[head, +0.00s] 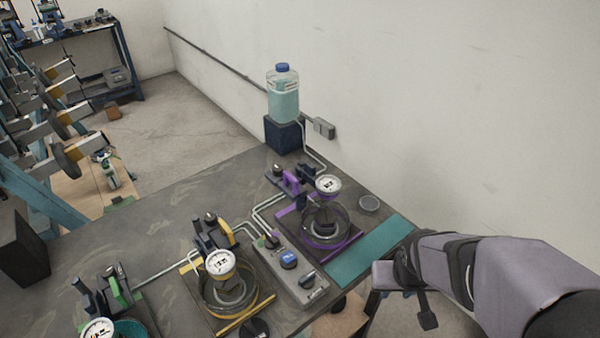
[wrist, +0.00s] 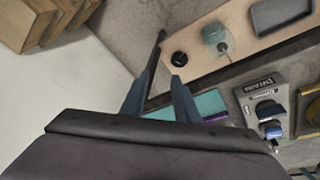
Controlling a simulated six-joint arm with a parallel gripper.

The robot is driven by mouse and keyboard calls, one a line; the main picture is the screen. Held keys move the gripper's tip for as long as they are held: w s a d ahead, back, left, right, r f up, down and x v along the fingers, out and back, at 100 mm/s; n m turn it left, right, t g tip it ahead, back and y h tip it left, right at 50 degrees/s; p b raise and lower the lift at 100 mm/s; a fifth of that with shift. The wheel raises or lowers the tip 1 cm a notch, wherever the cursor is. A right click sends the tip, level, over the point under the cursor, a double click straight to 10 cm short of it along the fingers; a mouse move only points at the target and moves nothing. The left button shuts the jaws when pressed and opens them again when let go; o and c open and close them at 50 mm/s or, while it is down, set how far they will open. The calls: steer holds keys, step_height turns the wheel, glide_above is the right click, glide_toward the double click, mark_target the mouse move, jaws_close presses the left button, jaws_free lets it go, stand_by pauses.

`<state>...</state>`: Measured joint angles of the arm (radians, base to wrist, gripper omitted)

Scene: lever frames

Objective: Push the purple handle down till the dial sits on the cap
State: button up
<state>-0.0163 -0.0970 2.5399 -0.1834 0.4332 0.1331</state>
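The purple handle (head: 290,183) stands up at the back of the purple-edged station in the head view. The white round dial (head: 328,186) is joined to its lever and sits raised above a glass dish (head: 325,226). Something dark in the dish may be the cap; I cannot tell clearly. My gripper (head: 400,305) is off the front right table edge, well apart from the handle. In the wrist view my gripper (wrist: 167,60) shows two fingers apart with nothing between them. The handle and dial are not visible there.
A teal mat (head: 368,250) lies right of the purple station. A grey control box (head: 290,268) separates it from a yellow lever station (head: 212,235). A green lever (head: 120,292) is farther left. A bottle (head: 283,95) stands behind, near the wall.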

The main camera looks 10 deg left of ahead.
steer(key=w+a+r+n+t+y+p, duration=0.25)
steer(key=w+a+r+t, duration=0.2)
steer(key=w+r, duration=0.3)
steer(key=w+a+r+n+t+y+p, duration=0.1)
steer(key=w+a+r+t+y+p, duration=0.2)
steer(key=w+a+r, duration=0.4)
steer(key=n+y, duration=0.4)
glide_toward(291, 176)
steer(key=shift+w+d+g, duration=0.15)
steer(key=shift+w+d, duration=0.1)
steer(key=shift+d, duration=0.25)
steer(key=shift+w+d+g, duration=0.1)
steer(key=shift+w+d, duration=0.15)
steer(key=shift+d, duration=0.3)
steer(key=shift+n+y, duration=0.45)
steer(key=shift+n, duration=0.1)
steer(key=shift+s+a+p+x, duration=0.15)
steer(key=shift+a+p+x, duration=0.05)
steer(key=shift+x, duration=1.1)
steer(key=shift+s+a+p+x, duration=0.15)
steer(key=shift+p+x, duration=0.05)
steer(key=shift+x, duration=1.05)
steer(key=shift+s+a+p+x, duration=0.15)
steer(key=shift+a+p+x, duration=0.05)
steer(key=shift+x, duration=1.1)
steer(key=shift+d+r, duration=0.1)
steer(key=shift+c, duration=0.7)
jaws_close()
